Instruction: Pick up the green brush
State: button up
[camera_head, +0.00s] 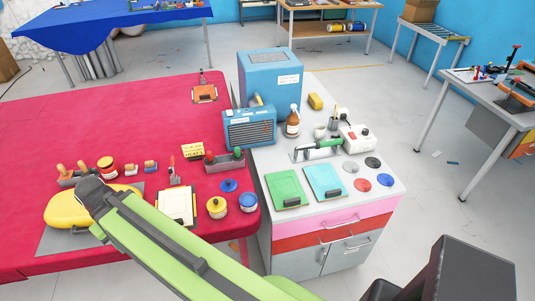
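My green arm link crosses the lower left, over the red-covered table, and ends in a dark joint near a yellow object. My gripper's fingers do not show. The arm is well to the left of the green-handled tool.
The white-topped cabinet (384,196) also bears a green board (285,188), a light blue board (325,181), a brown bottle (293,122), a blue box (270,80) and several coloured discs. The red-covered table (120,120) holds tins and tools.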

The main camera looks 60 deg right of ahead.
aim_at(237, 156)
jog(key=z, duration=0.3)
jog(key=i, duration=1)
jog(key=u, duration=0.05)
